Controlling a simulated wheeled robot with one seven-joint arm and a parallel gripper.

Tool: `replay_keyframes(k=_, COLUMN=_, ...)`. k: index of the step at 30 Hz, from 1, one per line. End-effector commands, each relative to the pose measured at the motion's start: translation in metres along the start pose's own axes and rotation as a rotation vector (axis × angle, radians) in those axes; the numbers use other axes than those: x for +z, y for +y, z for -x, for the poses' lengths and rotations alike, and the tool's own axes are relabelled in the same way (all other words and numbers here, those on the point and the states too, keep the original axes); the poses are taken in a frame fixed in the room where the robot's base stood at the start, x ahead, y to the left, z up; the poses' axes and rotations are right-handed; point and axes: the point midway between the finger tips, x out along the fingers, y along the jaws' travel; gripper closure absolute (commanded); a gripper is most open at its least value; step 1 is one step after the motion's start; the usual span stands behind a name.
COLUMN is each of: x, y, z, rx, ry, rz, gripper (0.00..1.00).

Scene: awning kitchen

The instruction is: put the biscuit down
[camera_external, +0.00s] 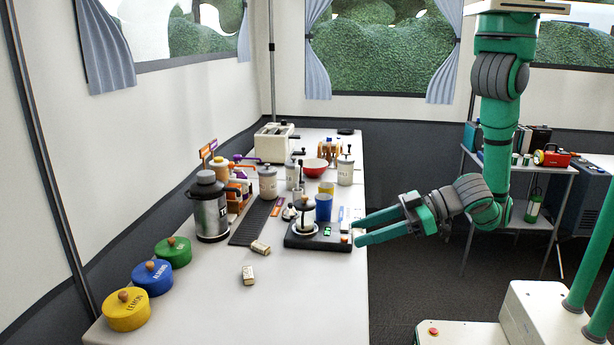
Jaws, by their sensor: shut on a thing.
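My gripper (358,232) reaches in from the right at the table's right edge, beside a dark flat stand (300,241). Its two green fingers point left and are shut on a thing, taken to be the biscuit. The biscuit is too small or hidden to make out clearly between the fingers. A small orange-tan spot shows just left of the fingertips, but I cannot tell whether it is the biscuit or part of the stand. The white table (300,290) lies below and to the left of the gripper.
Two small tan blocks (248,273) lie on the table's near half. Yellow (127,311), blue and green lidded tins line the left edge. A steel flask (209,212), a blue cup (323,207) and a red bowl (315,167) stand farther back. The near right tabletop is clear.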

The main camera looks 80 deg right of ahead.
Motion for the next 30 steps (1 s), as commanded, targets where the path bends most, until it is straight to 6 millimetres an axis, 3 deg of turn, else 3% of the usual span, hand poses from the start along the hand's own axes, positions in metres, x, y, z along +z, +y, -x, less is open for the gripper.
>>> replay_keyframes(k=9, x=-0.036, y=-0.076, z=-0.04, rx=-0.294, ry=0.007, rz=0.118, gripper=0.77)
replay_keyframes(k=18, x=-0.073, y=-0.119, z=-0.051, rx=-0.49, ry=0.005, rz=0.201, gripper=0.77)
replay_keyframes(k=25, x=-0.084, y=-0.121, z=-0.056, rx=-0.522, ry=0.001, rz=0.216, gripper=0.77)
replay_keyframes(k=30, x=-0.094, y=-0.077, z=-0.081, rx=-0.444, ry=-0.001, rz=0.182, gripper=0.77)
